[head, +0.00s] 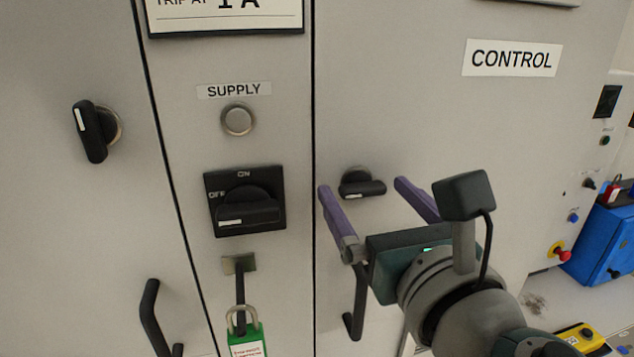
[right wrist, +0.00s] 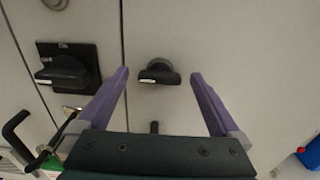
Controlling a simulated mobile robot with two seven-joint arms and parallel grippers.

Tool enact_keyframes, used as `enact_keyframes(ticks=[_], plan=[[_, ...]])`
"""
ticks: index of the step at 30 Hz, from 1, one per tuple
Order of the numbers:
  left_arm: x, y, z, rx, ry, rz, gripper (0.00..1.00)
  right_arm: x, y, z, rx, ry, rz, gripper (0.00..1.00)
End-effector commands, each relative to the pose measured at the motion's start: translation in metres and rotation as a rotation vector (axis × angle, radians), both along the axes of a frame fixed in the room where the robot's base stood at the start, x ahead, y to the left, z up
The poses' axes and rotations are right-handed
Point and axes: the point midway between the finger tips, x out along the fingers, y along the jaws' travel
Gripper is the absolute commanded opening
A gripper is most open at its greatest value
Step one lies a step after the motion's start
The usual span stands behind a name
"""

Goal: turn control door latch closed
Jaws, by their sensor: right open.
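The control door latch (head: 362,185) is a black knob on a round base on the grey door marked CONTROL (head: 510,59). Its handle lies roughly horizontal in the head view. My right gripper (head: 362,188) is open, with its purple fingers on either side of the latch and apart from it. In the right wrist view the latch (right wrist: 158,73) sits between the fingertips, nearer the left one, with a clear gap on both sides. My left gripper is not in view.
Left of the door are the SUPPLY rotary switch (head: 246,203), a green padlock (head: 247,338) and another black latch (head: 92,131), which stands upright. A black door handle (head: 356,305) is below the control latch. A blue box (head: 601,245) stands at the right.

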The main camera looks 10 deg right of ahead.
Motion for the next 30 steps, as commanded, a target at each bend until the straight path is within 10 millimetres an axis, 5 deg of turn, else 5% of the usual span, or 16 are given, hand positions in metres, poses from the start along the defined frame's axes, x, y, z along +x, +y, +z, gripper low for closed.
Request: enact_keyframes(ticks=[3, 25, 30], plan=[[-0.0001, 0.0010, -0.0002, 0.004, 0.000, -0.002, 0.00, -0.0002, -0.0001, 0.0000, 0.000, 0.000, 0.000, 0.99], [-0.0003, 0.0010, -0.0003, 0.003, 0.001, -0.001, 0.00, -0.0004, -0.0002, 0.0001, 0.000, 0.000, 0.000, 0.17], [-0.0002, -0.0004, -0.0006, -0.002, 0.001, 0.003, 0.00, -0.0004, -0.0002, 0.0000, 0.005, 0.000, 0.000, 0.14]])
